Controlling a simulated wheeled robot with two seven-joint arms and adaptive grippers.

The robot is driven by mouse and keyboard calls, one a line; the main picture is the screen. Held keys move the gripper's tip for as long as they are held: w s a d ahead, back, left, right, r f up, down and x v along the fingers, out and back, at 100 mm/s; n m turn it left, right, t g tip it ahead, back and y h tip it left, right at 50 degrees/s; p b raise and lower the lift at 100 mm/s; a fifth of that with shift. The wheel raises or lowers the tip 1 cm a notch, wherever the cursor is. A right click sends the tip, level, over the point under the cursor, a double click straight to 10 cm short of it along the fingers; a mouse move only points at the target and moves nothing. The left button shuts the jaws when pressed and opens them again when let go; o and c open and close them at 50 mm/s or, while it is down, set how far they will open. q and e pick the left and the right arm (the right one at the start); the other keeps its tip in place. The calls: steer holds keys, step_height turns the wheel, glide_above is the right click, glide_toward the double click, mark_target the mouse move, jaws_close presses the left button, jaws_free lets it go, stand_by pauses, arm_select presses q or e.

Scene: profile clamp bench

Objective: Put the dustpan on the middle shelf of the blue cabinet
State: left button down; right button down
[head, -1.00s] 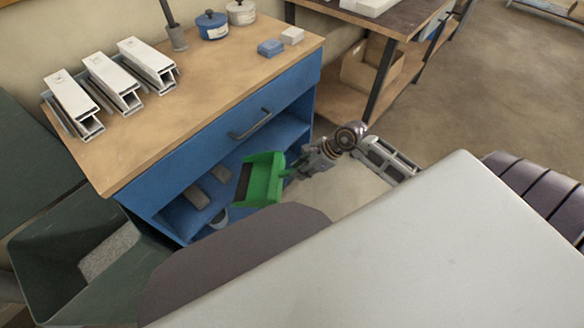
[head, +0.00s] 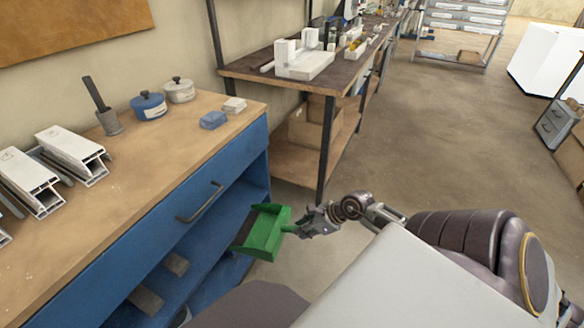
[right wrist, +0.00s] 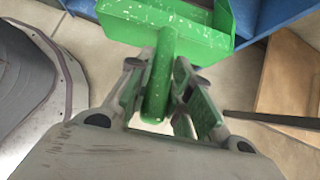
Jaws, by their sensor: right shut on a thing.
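The green dustpan (head: 264,232) is held in front of the open right part of the blue cabinet (head: 222,201). My right gripper (head: 300,226) is shut on its handle. In the right wrist view the green handle (right wrist: 159,80) lies between the two fingers (right wrist: 160,90), with the pan (right wrist: 175,18) beyond it at the top. The cabinet has a drawer with a dark handle (head: 200,202) and open shelves below. The lower shelves are partly hidden by my body. My left gripper is not in view.
A workbench (head: 290,75) with cardboard boxes (head: 313,122) below stands beyond. Floor (head: 400,150) to the right is clear.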

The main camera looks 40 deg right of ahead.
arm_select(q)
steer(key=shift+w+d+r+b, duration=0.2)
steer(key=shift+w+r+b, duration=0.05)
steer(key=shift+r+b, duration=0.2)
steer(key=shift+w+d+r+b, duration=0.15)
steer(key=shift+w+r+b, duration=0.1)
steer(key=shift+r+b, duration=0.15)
arm_select(e)
steer(key=shift+m+t+h, duration=0.5)
steer(key=shift+m, duration=0.3)
steer(key=shift+s+d+f, duration=0.1)
steer(key=shift+s+d, duration=0.1)
steer(key=shift+d, duration=0.55)
steer(key=shift+s+d+f, duration=0.15)
steer(key=shift+d, duration=0.65)
steer(key=shift+s+d+f, duration=0.1)
steer(key=shift+s+d, duration=0.1)
steer(key=shift+d, duration=0.55)
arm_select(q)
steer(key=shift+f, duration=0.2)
arm_select(e)
steer(key=shift+w, duration=0.2)
